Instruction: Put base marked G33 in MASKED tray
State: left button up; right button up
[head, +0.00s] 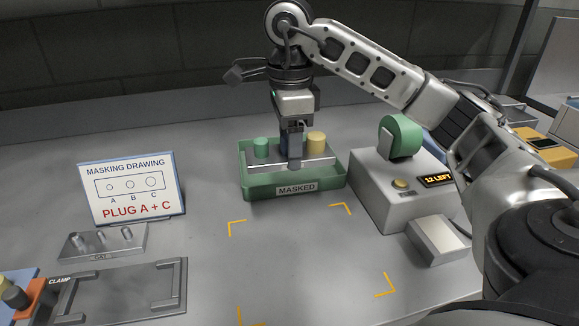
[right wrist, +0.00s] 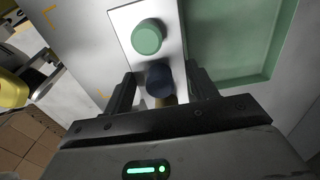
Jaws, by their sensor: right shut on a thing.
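A pale metal base (head: 318,163) with a green plug (head: 261,147), a dark blue plug and a yellow plug (head: 316,142) is at the green MASKED tray (head: 260,192). My right gripper (head: 295,158) points down and is shut on the base at its middle. In the right wrist view the fingers (right wrist: 160,92) sit either side of the base (right wrist: 124,20), around the dark blue plug (right wrist: 159,80); the green plug (right wrist: 147,37) is clear. The base is level over the tray; I cannot tell whether it touches the floor. No G33 mark is readable. My left gripper is out of view.
A sign (head: 132,188) reads PLUG A + C. Another metal base (head: 103,241) with pegs lies below it, behind a dark CLAMP plate (head: 125,294). A grey machine (head: 385,195) reading 12 LEFT stands right of the tray. Yellow corner marks bound clear table in front.

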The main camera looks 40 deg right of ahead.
jog(key=w+d+f, duration=0.3)
jog(key=w+d, duration=0.1)
jog(key=w, duration=0.1)
send_over(291, 175)
jog(key=f, duration=0.4)
jog(key=shift+s+a+f, duration=0.35)
jog(key=shift+a+f, duration=0.05)
jog(key=shift+w+d+f, duration=0.35)
jog(key=shift+f, duration=1.85)
jog(key=shift+f, duration=0.1)
jog(key=o, duration=1.4)
jog(key=shift+c, duration=0.2)
notch_tip(291, 175, up, 12)
jog(key=shift+p, duration=0.3)
